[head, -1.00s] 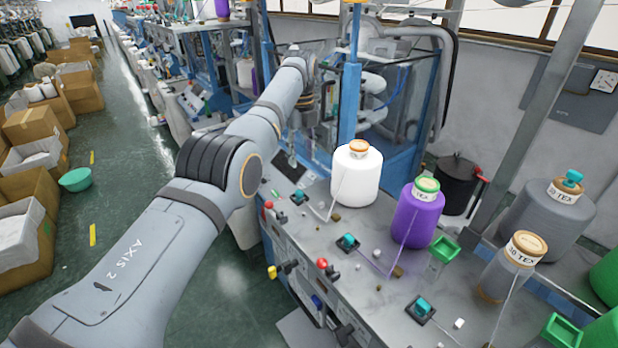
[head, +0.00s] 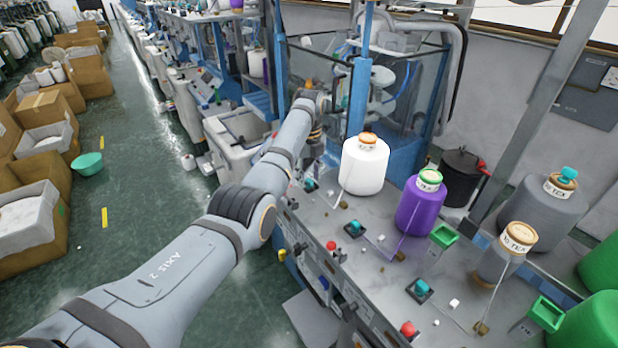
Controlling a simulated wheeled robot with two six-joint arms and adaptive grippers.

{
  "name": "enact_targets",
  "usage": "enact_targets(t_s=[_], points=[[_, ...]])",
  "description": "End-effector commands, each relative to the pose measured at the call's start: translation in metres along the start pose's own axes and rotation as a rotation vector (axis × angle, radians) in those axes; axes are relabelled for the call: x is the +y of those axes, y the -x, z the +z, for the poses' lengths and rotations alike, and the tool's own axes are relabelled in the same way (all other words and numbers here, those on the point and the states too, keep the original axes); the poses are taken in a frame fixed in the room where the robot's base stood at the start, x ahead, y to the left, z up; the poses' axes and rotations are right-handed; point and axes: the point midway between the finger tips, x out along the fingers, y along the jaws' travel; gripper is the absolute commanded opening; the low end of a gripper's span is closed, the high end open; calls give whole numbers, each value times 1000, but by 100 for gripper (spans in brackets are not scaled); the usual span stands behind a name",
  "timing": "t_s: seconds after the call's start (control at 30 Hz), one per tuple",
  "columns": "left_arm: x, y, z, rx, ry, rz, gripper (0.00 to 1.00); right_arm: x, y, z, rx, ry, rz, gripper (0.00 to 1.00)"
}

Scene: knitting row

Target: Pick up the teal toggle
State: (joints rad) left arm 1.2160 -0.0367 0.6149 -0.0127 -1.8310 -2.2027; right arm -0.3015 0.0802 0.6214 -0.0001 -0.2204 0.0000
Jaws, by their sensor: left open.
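Several teal toggles stand on black square plates on the grey machine top. One teal toggle (head: 310,184) is at the far left end, one (head: 355,227) in front of the white cone, and one (head: 421,287) nearer to me. My left gripper (head: 313,164) is small in the view and points down, close above the far-left toggle. It is open, and I see nothing held in it. I cannot tell whether its fingers touch that toggle. My right gripper is out of view.
A white cone (head: 364,166), a purple cone (head: 420,206) and a brownish-grey cone (head: 498,258) stand on the machine top. A blue post (head: 361,95) rises behind.

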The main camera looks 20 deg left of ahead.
Motion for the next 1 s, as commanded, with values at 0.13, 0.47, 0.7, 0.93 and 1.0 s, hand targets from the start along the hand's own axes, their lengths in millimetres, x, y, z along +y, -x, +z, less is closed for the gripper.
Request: enact_targets(t_s=[0.13,0.47,0.7,0.93,1.0], points=[[0,-5,0,0,0,0,42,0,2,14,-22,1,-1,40],[0,-4,0,0,1,0,12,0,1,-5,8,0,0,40],[0,-4,0,0,1,0,5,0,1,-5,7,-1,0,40],[0,-2,0,-1,1,0,5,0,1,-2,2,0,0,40],[-2,3,-1,-1,2,-1,5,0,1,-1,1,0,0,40]])
